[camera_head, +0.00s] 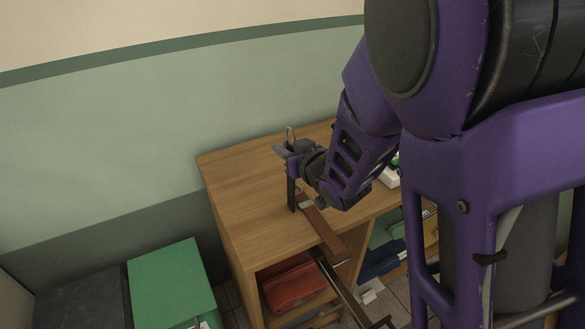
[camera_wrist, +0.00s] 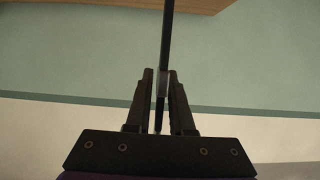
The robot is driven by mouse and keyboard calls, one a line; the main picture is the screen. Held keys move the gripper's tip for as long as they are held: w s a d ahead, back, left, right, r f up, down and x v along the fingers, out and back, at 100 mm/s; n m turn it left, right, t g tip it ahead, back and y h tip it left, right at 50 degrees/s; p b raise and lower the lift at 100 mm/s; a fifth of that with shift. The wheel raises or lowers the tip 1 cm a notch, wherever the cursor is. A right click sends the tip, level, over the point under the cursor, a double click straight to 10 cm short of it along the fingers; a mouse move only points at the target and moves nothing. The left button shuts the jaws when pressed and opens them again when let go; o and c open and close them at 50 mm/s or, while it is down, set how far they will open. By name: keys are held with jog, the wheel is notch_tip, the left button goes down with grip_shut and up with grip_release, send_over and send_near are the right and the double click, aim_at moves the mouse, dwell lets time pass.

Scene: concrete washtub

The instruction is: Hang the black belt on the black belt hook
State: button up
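The black belt (camera_head: 291,193) shows in the head view as a narrow dark strip hanging down from my gripper (camera_head: 284,157), above the wooden desk top. A thin metal loop stands up just above the gripper. In the wrist view the belt (camera_wrist: 167,35) is a thin dark band seen edge-on, running between the two fingers of my gripper (camera_wrist: 162,80), which are closed in on it. Whether its lower end touches the desk I cannot tell. I cannot make out the black belt hook in either view.
The wooden desk (camera_head: 235,185) stands against the green wall. A brown strap (camera_head: 322,230) with a metal end lies on it near the front edge. A dark bar (camera_head: 345,290) crosses in front. A red item (camera_head: 291,284) sits on a shelf below. A green box (camera_head: 170,280) stands left.

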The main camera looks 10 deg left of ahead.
grip_shut()
dwell(1.1)
